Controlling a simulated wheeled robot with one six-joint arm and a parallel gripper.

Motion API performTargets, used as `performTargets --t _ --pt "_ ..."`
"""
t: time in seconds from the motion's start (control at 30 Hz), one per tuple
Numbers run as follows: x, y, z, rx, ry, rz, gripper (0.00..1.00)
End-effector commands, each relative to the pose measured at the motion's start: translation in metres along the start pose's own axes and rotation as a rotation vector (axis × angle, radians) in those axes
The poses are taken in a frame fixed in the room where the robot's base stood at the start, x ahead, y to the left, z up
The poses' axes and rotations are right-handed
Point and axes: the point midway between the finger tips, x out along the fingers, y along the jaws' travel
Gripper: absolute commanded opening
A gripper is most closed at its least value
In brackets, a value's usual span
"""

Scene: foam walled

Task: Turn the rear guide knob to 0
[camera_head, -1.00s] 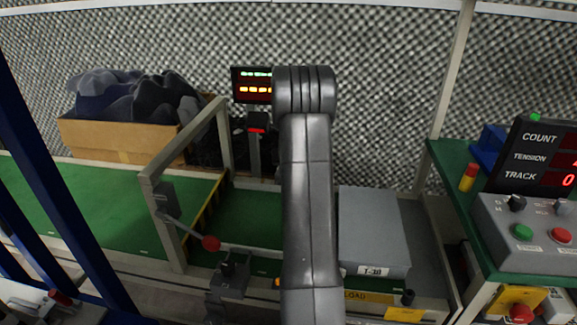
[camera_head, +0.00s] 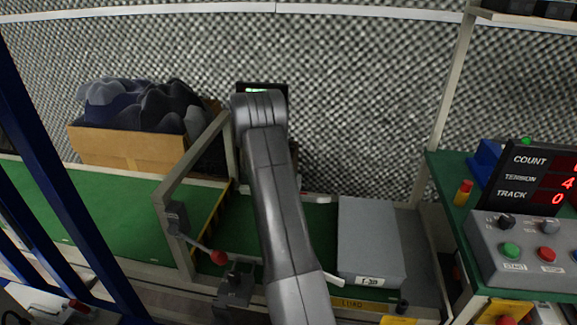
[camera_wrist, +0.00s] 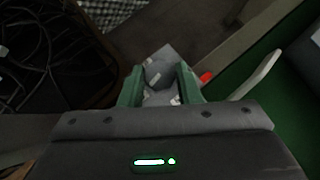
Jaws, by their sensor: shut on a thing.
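The rear guide knob (camera_wrist: 158,76) shows in the wrist view as a grey piece with light marks. My gripper (camera_wrist: 160,85) has its two green fingers on either side of the knob, shut on it. A small red part (camera_wrist: 207,77) shows just right of the fingers. In the head view my arm hides the gripper and rear knob. The front guide knob block (camera_head: 236,284) stands at the near belt edge. On the counter panel (camera_head: 533,180) the TRACK line reads 0 and the TENSION line reads 4.
A cardboard box (camera_head: 125,150) of dark cloth stands behind the green belt (camera_head: 95,215). A frame with a red-knobbed lever (camera_head: 218,257) crosses the belt. A grey box (camera_head: 369,240) lies right of my arm. Black cables (camera_wrist: 45,50) lie at left in the wrist view.

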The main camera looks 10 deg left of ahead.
Motion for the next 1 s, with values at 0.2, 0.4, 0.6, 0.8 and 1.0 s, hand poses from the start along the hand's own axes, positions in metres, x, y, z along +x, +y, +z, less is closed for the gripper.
performTargets --t 0.2,0.4,0.6,0.8,1.0 --pt "-0.0019 0.0021 0.0035 0.059 -0.003 -0.055 0.07" --pt "-0.0011 0.0023 0.0024 0.08 -0.004 -0.075 0.07" --pt "-0.0007 0.0023 0.002 0.082 -0.004 -0.078 0.07" --pt "-0.0008 0.0022 0.002 0.082 -0.003 -0.077 0.07" --pt "-0.0004 0.0018 0.0012 0.081 -0.002 -0.078 0.52"
